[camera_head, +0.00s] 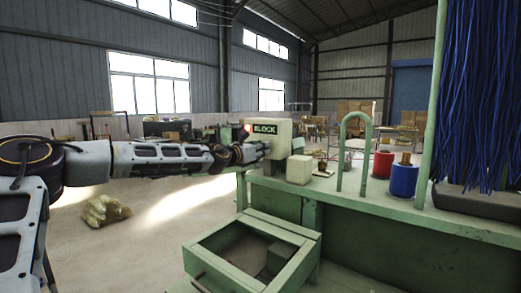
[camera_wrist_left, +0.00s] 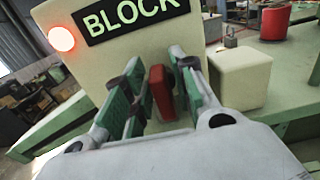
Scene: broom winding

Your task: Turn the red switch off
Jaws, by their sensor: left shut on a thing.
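The red switch (camera_wrist_left: 161,92) sits on the front of a cream box labelled BLOCK (camera_wrist_left: 100,60), below the label. The same cream box shows in the head view (camera_head: 284,133), where the switch is hidden behind my gripper. A round red light (camera_wrist_left: 61,38) at the box's left side glows. My left gripper (camera_head: 262,151) reaches in from the left to the box's front. In the left wrist view its green-padded fingers (camera_wrist_left: 162,88) are around the red switch, shut on it. My right gripper is not in view.
The box stands on a green bench (camera_head: 390,210) with a small cream block (camera_head: 299,169), a green hoop (camera_head: 355,135), red (camera_head: 383,164) and blue (camera_head: 403,180) spools. An open green drawer (camera_head: 300,238) juts out below. Blue bristles (camera_head: 485,90) hang at right. Floor at left is mostly clear.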

